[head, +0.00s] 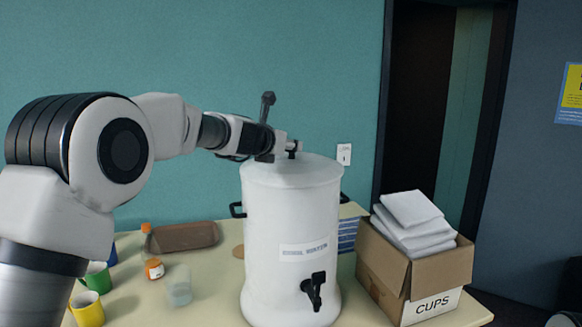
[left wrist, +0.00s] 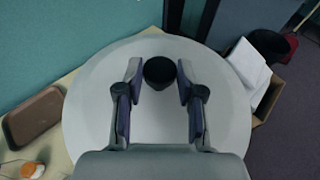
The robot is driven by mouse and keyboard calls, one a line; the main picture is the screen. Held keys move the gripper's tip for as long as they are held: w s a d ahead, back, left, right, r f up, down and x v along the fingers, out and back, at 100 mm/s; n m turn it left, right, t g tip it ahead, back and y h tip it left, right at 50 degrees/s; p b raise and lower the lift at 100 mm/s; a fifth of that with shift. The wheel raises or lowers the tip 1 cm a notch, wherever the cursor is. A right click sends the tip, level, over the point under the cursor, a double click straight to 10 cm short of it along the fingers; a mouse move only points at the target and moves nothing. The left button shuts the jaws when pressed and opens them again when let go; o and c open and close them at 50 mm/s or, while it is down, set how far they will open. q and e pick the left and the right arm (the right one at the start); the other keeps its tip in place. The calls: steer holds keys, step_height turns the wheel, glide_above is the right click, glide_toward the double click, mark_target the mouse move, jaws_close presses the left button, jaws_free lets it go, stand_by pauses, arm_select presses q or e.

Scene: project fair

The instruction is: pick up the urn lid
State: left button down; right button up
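The urn lid (head: 310,172) is a white disc on top of the tall white urn (head: 290,225), which has a black tap and a label. In the left wrist view the lid (left wrist: 100,105) fills the middle, with its round black knob (left wrist: 159,72) at the centre. My left gripper (head: 288,148) is just above the lid and also shows in the left wrist view (left wrist: 158,76). It is open, with one finger on each side of the knob and small gaps visible. My right gripper is not in view.
An open cardboard box (head: 425,275) marked CUPS, with white packs on top, stands right of the urn. A brown tray (head: 183,236), an orange-capped jar (head: 154,268), a clear cup (head: 179,290) and coloured mugs (head: 88,309) are left on the table (head: 215,312).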

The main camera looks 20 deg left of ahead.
arm_select(q)
steer(key=shift+w+a+f, duration=0.1)
steer(key=shift+w+f, duration=0.05)
steer(key=shift+w, duration=0.05)
